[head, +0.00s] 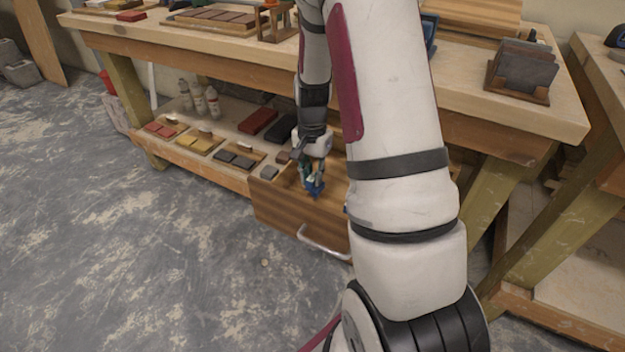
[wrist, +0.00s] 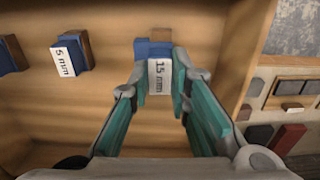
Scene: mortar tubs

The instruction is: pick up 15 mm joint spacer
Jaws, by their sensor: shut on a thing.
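The 15 mm joint spacer (wrist: 158,72) is a blue block with a white label reading "15 mm". In the wrist view it sits between the teal finger pads of my gripper (wrist: 165,88), which is shut on it. In the head view my gripper (head: 312,182) is over the open wooden drawer, and the blue spacer (head: 315,189) shows at its fingertips. I cannot tell whether the spacer touches the drawer floor. A brown block lies just behind the spacer in the wrist view.
A blue spacer labelled "5 mm" (wrist: 68,57) lies left in the drawer (wrist: 90,105), with another blue piece (wrist: 8,55) at the far left edge. The drawer's walls surround my gripper. A shelf with sample trays (head: 205,140) and bottles (head: 198,98) is left of the drawer under the workbench (head: 190,48).

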